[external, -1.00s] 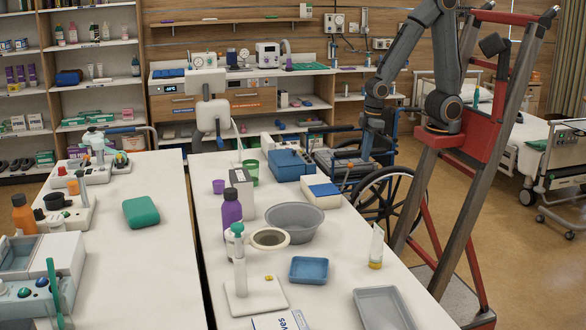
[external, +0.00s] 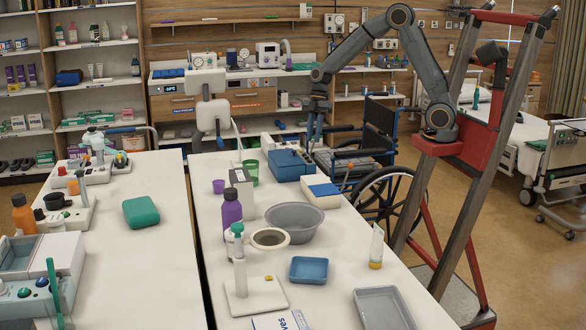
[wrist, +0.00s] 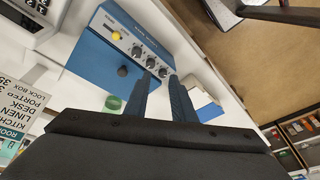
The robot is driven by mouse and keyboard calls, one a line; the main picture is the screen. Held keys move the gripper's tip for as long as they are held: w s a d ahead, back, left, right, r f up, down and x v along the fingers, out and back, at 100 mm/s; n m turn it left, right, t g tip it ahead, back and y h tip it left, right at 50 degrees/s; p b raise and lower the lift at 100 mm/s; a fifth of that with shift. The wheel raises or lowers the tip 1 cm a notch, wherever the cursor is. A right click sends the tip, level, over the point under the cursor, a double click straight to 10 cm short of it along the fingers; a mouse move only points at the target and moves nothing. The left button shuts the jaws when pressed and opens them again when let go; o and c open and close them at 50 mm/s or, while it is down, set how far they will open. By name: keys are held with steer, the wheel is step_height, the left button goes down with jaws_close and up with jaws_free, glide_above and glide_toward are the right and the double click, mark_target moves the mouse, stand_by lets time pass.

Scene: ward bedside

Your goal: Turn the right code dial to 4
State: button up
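A blue box with a white front panel (wrist: 135,40) shows in the wrist view; it is the blue box (external: 290,165) on the right-hand bench in the external view. Its panel carries a row of dials: one (wrist: 136,51), one (wrist: 150,63) and an end one (wrist: 162,72). A dark knob (wrist: 122,71) sits on the blue face. Dial numbers are too small to read. My gripper (wrist: 159,75) is open and empty, its fingertips apart, with the end dial seen between them. Contact cannot be told. In the external view my gripper (external: 314,148) is at the box's right end.
A printed card (wrist: 22,110) with words including "LOCK BOX" stands beside the box. A yellow knob (wrist: 116,36) is on the panel. A white-and-blue box (external: 321,192), a grey basin (external: 293,222) and a green cup (external: 251,172) are nearby. A wheelchair (external: 375,165) stands right of the bench.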

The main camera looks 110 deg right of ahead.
steer(key=n, duration=0.1)
glide_toward(304, 154)
steer(key=shift+n+t, duration=0.3)
steer(key=shift+t, duration=0.1)
steer(key=shift+s+d+f+p+x, duration=0.15)
steer(key=shift+s+p+x, duration=0.1)
steer(key=shift+x, duration=0.9)
steer(key=shift+s+d+f+p+x, duration=0.15)
steer(key=shift+p+x, duration=0.15)
steer(key=shift+x, duration=0.8)
steer(key=shift+s+d+p+x, duration=0.15)
steer(key=shift+p+x, duration=0.1)
steer(key=shift+x, duration=0.9)
steer(key=shift+c, duration=0.3)
jaws_close()
